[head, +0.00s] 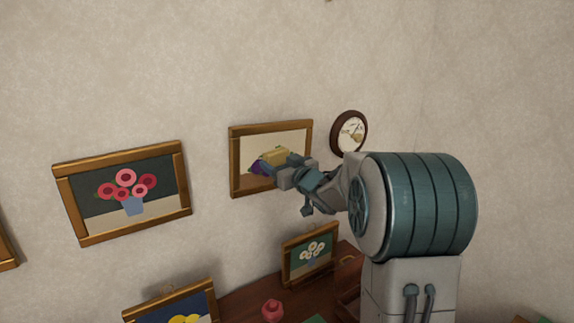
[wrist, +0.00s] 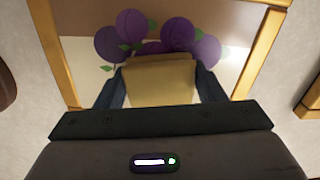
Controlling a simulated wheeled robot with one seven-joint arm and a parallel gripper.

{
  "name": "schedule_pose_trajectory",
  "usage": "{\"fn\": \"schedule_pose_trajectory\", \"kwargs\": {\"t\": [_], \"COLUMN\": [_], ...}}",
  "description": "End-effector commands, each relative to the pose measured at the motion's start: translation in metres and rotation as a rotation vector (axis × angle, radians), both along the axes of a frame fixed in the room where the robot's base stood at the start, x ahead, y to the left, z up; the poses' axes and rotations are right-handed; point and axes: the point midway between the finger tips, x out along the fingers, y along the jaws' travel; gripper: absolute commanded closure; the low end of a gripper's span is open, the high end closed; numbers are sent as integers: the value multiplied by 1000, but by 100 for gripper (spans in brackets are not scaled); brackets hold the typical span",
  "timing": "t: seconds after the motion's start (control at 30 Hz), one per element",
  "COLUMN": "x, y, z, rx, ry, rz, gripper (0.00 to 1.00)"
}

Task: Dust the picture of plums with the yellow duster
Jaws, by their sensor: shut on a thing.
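My gripper (head: 283,162) is in front of the picture, shut on the yellow duster (head: 276,156). The duster also shows in the wrist view (wrist: 160,82), held between the two dark fingers and covering the lower middle of the picture. I cannot tell if the duster touches the picture. My arm and gripper hide the picture's lower right part in the head view.
A pink flower picture (head: 126,193) hangs at left. Below are a white flower picture (head: 310,255), a yellow flower picture (head: 172,303) and a pink object (head: 272,309) on a dark wooden surface (head: 238,301).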

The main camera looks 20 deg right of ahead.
Motion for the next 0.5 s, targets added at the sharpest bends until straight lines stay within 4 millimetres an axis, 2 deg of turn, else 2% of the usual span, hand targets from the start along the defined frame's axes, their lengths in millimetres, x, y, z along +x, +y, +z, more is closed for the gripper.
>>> {"fn": "schedule_pose_trajectory", "kwargs": {"t": [0.33, 0.5], "x": [-5, -9], "y": [16, 30], "z": [-1, -2], "rx": [0, 1], "ry": [-1, -2], "rz": [1, 2], "gripper": [59, 59]}}
